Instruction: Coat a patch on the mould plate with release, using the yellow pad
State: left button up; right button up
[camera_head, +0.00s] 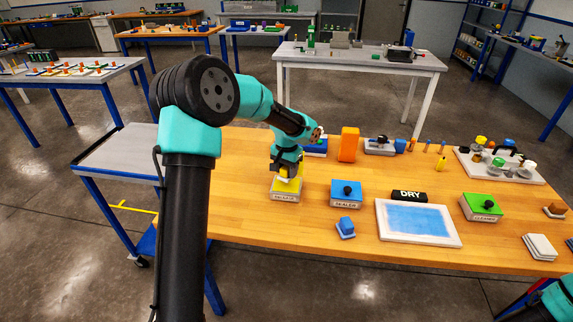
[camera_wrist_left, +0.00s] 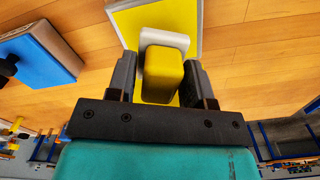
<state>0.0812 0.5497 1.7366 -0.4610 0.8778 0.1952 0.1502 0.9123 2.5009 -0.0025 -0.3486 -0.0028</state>
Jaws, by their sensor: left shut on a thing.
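My left gripper (camera_head: 287,174) is shut on the yellow pad (camera_wrist_left: 163,75), a yellow block with a white sole. The pad is at the yellow-topped box (camera_head: 284,197), whose yellow top also shows in the left wrist view (camera_wrist_left: 207,18). I cannot tell whether the sole touches that top; the box's front label is too small to read surely. The mould plate (camera_head: 453,238), pale-rimmed with a blue patch in the middle, lies right of centre in the head view, apart from the gripper.
A blue-topped box (camera_head: 346,194) labelled SEALER and a blue pad (camera_head: 346,227) stand between the yellow box and the plate. A black DRY sign (camera_head: 409,196) is behind the plate. A green-topped box (camera_head: 481,207) is to its right. An orange block (camera_head: 348,144) stands behind.

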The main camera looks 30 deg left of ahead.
aim_at(286, 177)
pick_arm(q)
jog(key=shift+f, duration=1.25)
jog(key=shift+f, duration=0.65)
dwell(1.6)
jog(key=shift+r, duration=3.6)
jog(key=d+f+m, duration=0.1)
jog(key=d, duration=0.4)
jog(key=s+d+f+m, duration=0.1)
jog(key=d+f, duration=0.1)
jog(key=d, duration=0.4)
jog(key=s+d+f+m, duration=0.1)
jog(key=d+f, duration=0.1)
jog(key=d, duration=0.4)
jog(key=shift+s, duration=0.2)
jog(key=shift+d+r, duration=0.1)
